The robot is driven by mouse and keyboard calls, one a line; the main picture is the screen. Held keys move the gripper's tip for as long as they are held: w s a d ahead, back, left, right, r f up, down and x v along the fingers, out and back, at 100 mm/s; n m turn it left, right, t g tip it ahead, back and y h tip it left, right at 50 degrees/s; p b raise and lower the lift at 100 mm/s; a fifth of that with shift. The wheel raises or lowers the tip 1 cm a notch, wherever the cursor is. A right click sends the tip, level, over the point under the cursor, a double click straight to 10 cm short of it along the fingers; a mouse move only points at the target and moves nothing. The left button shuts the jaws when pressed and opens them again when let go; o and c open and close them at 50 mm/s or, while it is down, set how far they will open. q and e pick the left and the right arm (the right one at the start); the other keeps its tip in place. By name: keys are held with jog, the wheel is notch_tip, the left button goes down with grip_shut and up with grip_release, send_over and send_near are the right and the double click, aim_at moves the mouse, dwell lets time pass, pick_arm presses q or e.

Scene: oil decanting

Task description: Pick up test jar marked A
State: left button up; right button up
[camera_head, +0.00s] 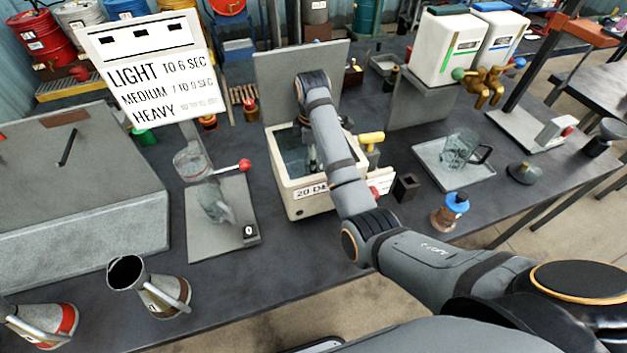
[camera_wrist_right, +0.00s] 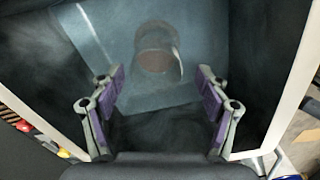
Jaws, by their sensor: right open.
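A small clear jar (camera_wrist_right: 156,48) with a reddish-brown rim or band sits inside the white water bath (camera_head: 309,203), seen in the right wrist view; I cannot read a mark on it. The bath's front label begins "20 DE". My right gripper (camera_wrist_right: 160,84) is open and empty, its two purple-padded fingers pointing down into the bath, with the jar ahead of and between them, apart from it. In the head view the right gripper (camera_head: 309,158) is mostly hidden by my arm over the bath. My left gripper is not in view.
A sign (camera_head: 150,75) lists LIGHT, MEDIUM and HEAVY times. A glass funnel stand (camera_head: 222,235) is left of the bath. A glass jug (camera_head: 459,150) stands on a tray to the right. The bath walls and back panel (camera_head: 275,88) hem in the right gripper.

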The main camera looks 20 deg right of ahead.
jog(key=shift+w+f, duration=0.15)
jog(key=shift+f, duration=0.4)
jog(key=shift+a+r, duration=0.1)
jog(key=shift+f, duration=0.3)
jog(key=shift+d+f+b, duration=0.2)
jog(key=shift+f+b, duration=0.35)
jog(key=shift+d+f+b, duration=0.2)
jog(key=shift+f+b, duration=0.3)
jog(key=shift+b, duration=0.05)
notch_tip(320, 180, down, 2)
jog(key=shift+f+p, duration=0.1)
jog(key=shift+p, duration=0.4)
jog(key=shift+w+f, duration=0.1)
jog(key=shift+w, duration=0.05)
jog(key=c, duration=0.4)
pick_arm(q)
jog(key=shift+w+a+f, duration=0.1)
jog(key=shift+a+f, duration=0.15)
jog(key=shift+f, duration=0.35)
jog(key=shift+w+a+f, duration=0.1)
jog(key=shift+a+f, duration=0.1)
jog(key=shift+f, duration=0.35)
pick_arm(e)
jog(key=c, duration=0.9)
